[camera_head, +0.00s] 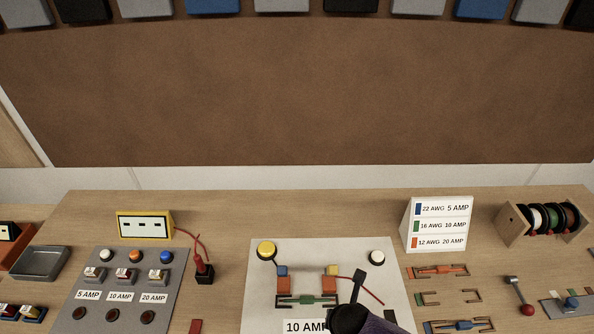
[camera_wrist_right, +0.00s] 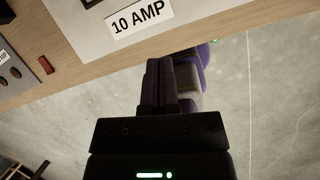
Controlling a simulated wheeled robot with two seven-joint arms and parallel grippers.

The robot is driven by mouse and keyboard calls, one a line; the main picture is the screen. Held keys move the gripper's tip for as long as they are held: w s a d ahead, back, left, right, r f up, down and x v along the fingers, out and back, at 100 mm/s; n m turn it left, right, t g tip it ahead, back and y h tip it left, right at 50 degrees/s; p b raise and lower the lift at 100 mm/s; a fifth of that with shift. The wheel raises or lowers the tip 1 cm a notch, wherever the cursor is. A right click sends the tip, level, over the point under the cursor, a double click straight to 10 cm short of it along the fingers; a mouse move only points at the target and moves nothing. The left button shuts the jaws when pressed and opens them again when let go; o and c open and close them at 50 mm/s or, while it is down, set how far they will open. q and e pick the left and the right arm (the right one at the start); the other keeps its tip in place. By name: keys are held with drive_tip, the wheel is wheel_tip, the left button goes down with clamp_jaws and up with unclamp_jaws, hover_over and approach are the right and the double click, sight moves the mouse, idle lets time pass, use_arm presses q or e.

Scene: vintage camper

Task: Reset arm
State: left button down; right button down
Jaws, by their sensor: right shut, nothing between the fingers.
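My right gripper (camera_wrist_right: 158,65) is shut and empty in the right wrist view. Its dark fingers show in front of the table's front edge, against the grey floor. The 10 AMP label (camera_wrist_right: 137,17) of the pale board lies beyond them at the top. A purple and grey part of my arm shows just right of the fingers. In the head view a black and purple part of my arm covers the lower right of the pale board (camera_head: 265,300). My left gripper is not recognisable in either view.
The board carries a green link (camera_head: 308,301) between orange blocks. A grey panel (camera_head: 95,315) and yellow meter (camera_head: 145,225) stand left. A white sign (camera_head: 437,224), wire spool rack (camera_head: 515,227) and several loose links are right. Bare wood lies behind the board.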

drive_tip(key=s+d+f+m+b, duration=0.1)
drive_tip(key=s+f+m+b, duration=0.5)
drive_tip(key=f, duration=0.4)
drive_tip(key=s+d+f+m+g+b, duration=0.1)
drive_tip(key=s+d+f+m+b, duration=0.15)
drive_tip(key=f+m+b, duration=0.45)
drive_tip(key=s+d+f+m+b, duration=0.1)
drive_tip(key=s+f+m+b, duration=0.35)
drive_tip(key=f+b, duration=0.65)
drive_tip(key=s+d+f+m+g+b, duration=0.1)
drive_tip(key=s+d+f+m+b, duration=0.1)
drive_tip(key=s+f+m+b, duration=0.3)
drive_tip(key=s+d+f+m+g+b, duration=0.1)
drive_tip(key=s+f+m+b, duration=0.4)
drive_tip(key=s+f, duration=0.8)
drive_tip(key=d+m, duration=0.1)
drive_tip(key=m, duration=0.2)
drive_tip(key=shift+s+d+f+h, duration=0.25)
drive_tip(key=shift+s+f+h, duration=0.05)
